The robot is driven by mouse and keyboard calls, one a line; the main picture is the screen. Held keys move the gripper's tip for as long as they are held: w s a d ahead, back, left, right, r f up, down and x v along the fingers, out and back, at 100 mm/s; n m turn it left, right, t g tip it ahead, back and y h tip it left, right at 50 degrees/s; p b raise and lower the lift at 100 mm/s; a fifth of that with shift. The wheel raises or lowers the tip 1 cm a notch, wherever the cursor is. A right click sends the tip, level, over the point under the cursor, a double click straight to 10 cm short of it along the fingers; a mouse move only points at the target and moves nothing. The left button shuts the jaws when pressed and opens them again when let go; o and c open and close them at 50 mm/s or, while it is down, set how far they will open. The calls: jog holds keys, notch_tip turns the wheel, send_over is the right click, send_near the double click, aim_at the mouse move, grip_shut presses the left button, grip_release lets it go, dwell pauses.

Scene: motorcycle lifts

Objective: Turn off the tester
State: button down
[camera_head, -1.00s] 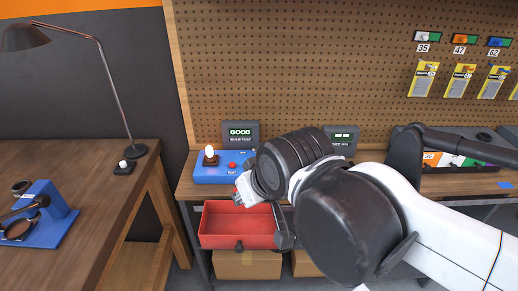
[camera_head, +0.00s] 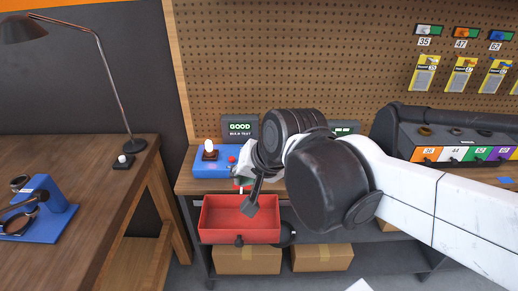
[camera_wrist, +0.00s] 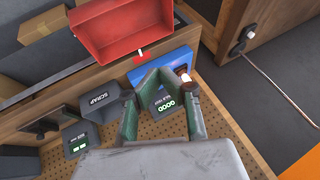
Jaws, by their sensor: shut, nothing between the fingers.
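The tester is a blue box (camera_head: 205,161) on the workbench under the pegboard. It carries a lit white bulb (camera_head: 209,147), a red button (camera_head: 232,159) and a display (camera_head: 240,129) reading GOOD, BULB TEST. In the wrist view my green fingers (camera_wrist: 160,72) are shut and empty, pointing at the blue box (camera_wrist: 138,76). They hide the button there. The bulb (camera_wrist: 184,77) and GOOD display (camera_wrist: 168,108) show beside and between them. I cannot tell whether the fingers touch the tester.
A grey SCRAP bin (camera_wrist: 98,98) stands beside the tester. A rack with coloured numbered labels (camera_head: 458,153) is at the bench's right. A wooden table (camera_head: 85,200) with a lamp (camera_head: 100,70) is at left.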

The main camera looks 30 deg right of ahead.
jog(key=w+d+f+m+t+y+b, duration=0.1)
jog(key=w+d+m, duration=0.3)
jog(key=m, duration=0.5)
jog(key=w+d+f+m+t+y+b, duration=0.1)
jog(key=w+d+f+m, duration=0.3)
jog(key=d+m, duration=0.5)
jog(key=w+d+f+m+t+y+b, duration=0.1)
jog(key=w+d+f+m+t, duration=0.1)
jog(key=w+d+m, duration=0.4)
jog(key=shift+w+d+f+m, duration=0.1)
jog(key=shift+f+m, duration=0.15)
jog(key=shift+m, duration=0.5)
jog(key=shift+s+d+f+m, duration=0.1)
jog(key=shift+f+m, duration=0.1)
jog(key=shift+m, duration=0.5)
jog(key=shift+w+d+f+m, duration=0.1)
jog(key=shift+f+m, duration=0.15)
jog(key=shift+m, duration=0.5)
jog(key=shift+d+f+m+t, duration=0.2)
jog(key=shift+d+m+t, duration=0.2)
jog(key=shift+d+m, duration=0.3)
jog(key=shift+a, duration=0.1)
jog(key=x, duration=1)
jog(key=shift+f, duration=0.1)
